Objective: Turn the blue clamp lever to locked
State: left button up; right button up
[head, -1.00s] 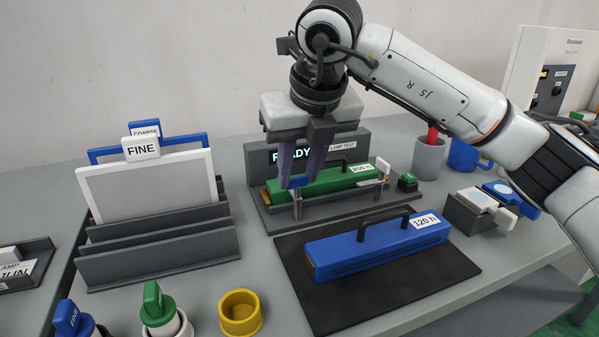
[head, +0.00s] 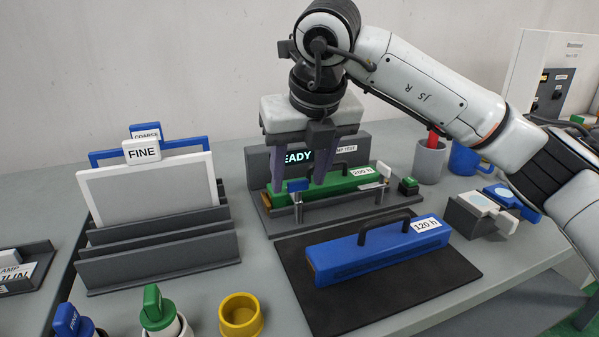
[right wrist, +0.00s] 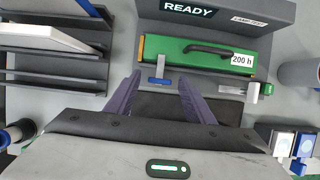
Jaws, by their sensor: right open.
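The blue clamp lever (head: 298,184) is at the front left of the test fixture, by the green lamp unit labelled 200 h (head: 340,186). In the right wrist view the blue handle (right wrist: 158,81) lies crosswise on a grey arm that points toward the green unit. My right gripper (head: 299,180) is open, its two purple fingers apart on either side of the blue handle. In the right wrist view I see no clear contact between the fingers and the handle. My left gripper is out of view.
A white-tipped lever (head: 384,170) stands at the fixture's right end, near a green button (head: 408,186). The fixture display (head: 297,157) reads READY. A blue 120 h unit (head: 375,250) lies on the black mat (head: 355,307) in front. A plate rack (head: 160,258) stands left.

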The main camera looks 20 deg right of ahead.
jog(key=v, duration=1)
jog(key=shift+r, duration=0.2)
